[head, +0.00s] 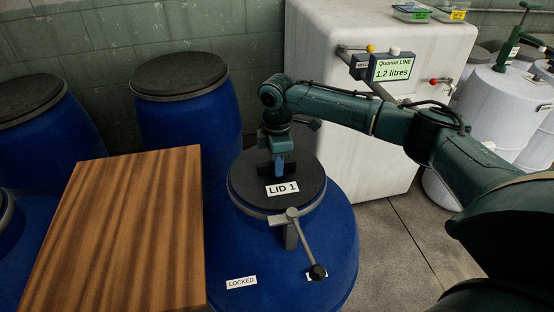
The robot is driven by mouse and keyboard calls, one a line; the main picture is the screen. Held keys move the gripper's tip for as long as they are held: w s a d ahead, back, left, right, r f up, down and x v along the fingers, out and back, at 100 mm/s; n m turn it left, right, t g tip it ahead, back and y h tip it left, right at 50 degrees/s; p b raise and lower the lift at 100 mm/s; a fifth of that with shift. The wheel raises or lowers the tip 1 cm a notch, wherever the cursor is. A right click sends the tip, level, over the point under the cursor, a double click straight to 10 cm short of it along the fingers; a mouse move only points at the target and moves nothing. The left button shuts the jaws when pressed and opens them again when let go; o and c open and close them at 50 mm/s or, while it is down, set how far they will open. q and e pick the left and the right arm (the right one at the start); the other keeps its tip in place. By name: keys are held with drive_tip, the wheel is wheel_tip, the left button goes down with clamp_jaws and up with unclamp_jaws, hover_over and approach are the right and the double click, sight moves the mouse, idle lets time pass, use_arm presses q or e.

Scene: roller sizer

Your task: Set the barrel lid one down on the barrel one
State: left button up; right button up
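The barrel lid one (250,180), a dark round disc with a white "LID 1" label, lies level at the top of the big blue barrel one (335,250). I cannot tell whether it rests fully on the barrel or sits slightly above it. My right gripper (279,170) points down at the middle of the lid, with its fingertips low at the lid's top. The fingers and whatever is between them are too small and dark to tell whether they are shut on the lid. My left gripper is not in view.
A wooden board (120,225) is close on the left. Other blue barrels (180,120) stand behind. A white tank (340,170) with a display (392,68) is behind my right arm.

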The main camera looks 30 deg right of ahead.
drive_tip(key=shift+o, duration=1.1)
drive_tip(key=shift+r, duration=0.1)
drive_tip(key=shift+r+b, duration=0.4)
wheel_tip(320, 180, up, 12)
drive_tip(key=shift+b, duration=0.3)
